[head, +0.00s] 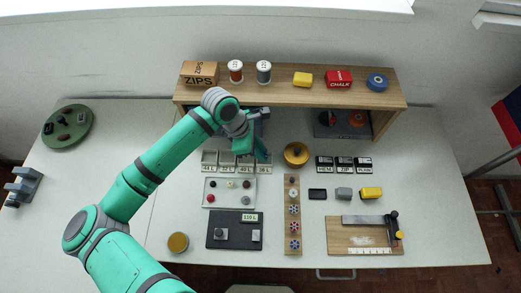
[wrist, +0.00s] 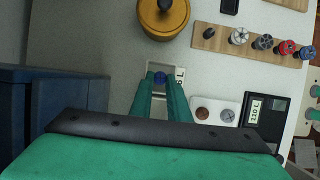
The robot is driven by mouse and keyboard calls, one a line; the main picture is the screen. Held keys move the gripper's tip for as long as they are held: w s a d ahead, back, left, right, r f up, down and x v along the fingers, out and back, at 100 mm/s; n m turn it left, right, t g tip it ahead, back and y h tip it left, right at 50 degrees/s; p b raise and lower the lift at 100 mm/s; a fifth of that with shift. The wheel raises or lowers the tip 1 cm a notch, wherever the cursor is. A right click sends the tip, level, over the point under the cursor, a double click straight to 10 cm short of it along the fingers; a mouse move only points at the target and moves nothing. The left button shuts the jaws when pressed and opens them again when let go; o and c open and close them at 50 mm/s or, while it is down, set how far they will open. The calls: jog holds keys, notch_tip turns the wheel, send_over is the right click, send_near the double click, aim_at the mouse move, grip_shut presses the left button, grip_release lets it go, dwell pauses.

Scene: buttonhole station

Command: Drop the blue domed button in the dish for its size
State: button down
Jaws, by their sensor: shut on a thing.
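My gripper (wrist: 160,82) is shut on the blue domed button (wrist: 160,77), whose top shows between the fingertips in the wrist view. In the head view my gripper (head: 264,156) is at the rightmost of a row of small dishes (head: 209,157), and the button is hidden there. The row's labels are small; one seems to read "40 L".
A white tray (head: 230,203) of loose buttons and a dark board (head: 235,243) with a "110 L" display lie in front of the dishes. A golden pot (head: 296,155) and a wooden strip (head: 292,248) of spools stand to the right. A wooden shelf (head: 290,97) overhangs behind.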

jog(key=shift+f, duration=0.3)
jog(key=c, duration=1.7)
grip_release()
jog(key=shift+d+r, duration=0.1)
jog(key=shift+r, duration=0.2)
jog(key=v, duration=1.2)
jog(key=shift+r, duration=0.3)
jog(key=shift+s, duration=0.1)
